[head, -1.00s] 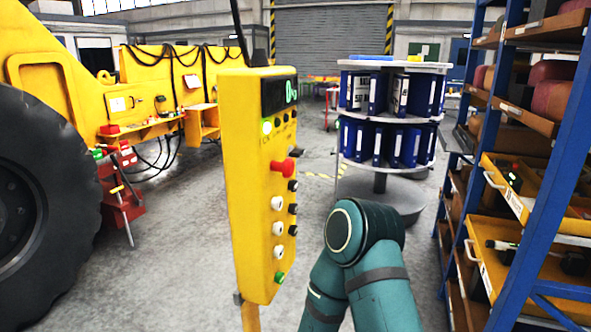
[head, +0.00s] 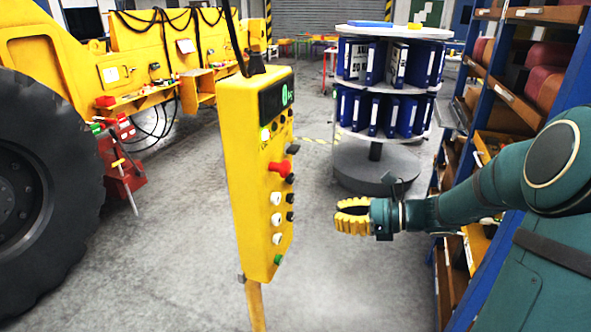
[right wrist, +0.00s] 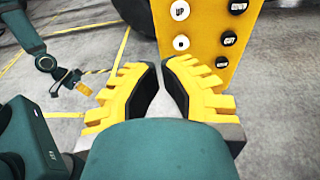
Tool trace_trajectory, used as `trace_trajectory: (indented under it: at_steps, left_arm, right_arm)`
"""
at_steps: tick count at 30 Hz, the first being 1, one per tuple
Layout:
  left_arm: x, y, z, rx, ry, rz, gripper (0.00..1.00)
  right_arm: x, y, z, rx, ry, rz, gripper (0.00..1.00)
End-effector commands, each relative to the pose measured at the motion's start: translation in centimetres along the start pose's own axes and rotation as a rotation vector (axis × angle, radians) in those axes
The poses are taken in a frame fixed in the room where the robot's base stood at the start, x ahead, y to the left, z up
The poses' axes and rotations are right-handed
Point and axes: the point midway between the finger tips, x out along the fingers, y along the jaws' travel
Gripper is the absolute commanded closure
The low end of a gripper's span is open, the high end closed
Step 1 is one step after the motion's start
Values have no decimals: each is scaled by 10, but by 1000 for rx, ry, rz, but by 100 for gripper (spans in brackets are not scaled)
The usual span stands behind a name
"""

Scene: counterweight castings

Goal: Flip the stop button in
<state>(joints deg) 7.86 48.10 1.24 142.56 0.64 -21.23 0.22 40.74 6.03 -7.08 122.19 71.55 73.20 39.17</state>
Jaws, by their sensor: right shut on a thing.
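The yellow control box (head: 240,170) stands on a post in the head view. A red mushroom-shaped stop button (head: 280,168) sticks out from its button face. My right gripper (head: 340,216) is to the right of the box and lower than the red button, apart from both. In the right wrist view its yellow fingers (right wrist: 160,64) are closed to nearly touching at the tips, and I can make out nothing between them. The red button is outside that view. My left gripper (right wrist: 83,88) shows small at the upper left there; its opening is unclear.
White and black push buttons (head: 277,198) and a green one (head: 278,260) sit below the red button. A round rack of blue binders (head: 382,110) stands behind. Blue shelving (head: 545,75) is close to my right arm. A yellow vehicle's big tyre (head: 45,200) is at left.

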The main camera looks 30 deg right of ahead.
Motion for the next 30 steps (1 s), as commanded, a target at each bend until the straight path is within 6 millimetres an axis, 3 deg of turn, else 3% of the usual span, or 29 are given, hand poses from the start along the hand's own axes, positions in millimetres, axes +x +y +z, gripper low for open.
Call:
trace_trajectory:
  at_steps: [1, 3, 6, 17, 23, 30]
  left_arm:
    - [-6, 2, -1, -1, 1, 0, 100]
    - [-8, 3, -2, -2, 3, 0, 100]
    - [-10, 4, -3, -2, 3, 0, 100]
    - [-10, 3, -2, -2, 3, 0, 100]
    - [-10, 4, -2, -2, 3, 0, 100]
    - [-11, 4, -2, -2, 3, 0, 100]
  right_arm:
    - [-14, -6, 22, 6, -49, -30, 100]
    - [-27, -10, 42, 11, -106, -55, 100]
    - [-39, -13, 59, 14, -154, -75, 100]
    - [-43, -14, 65, 16, -175, -80, 100]
    - [-33, -15, 66, 15, -174, -78, 100]
    - [7, -17, 73, 17, -175, -75, 100]
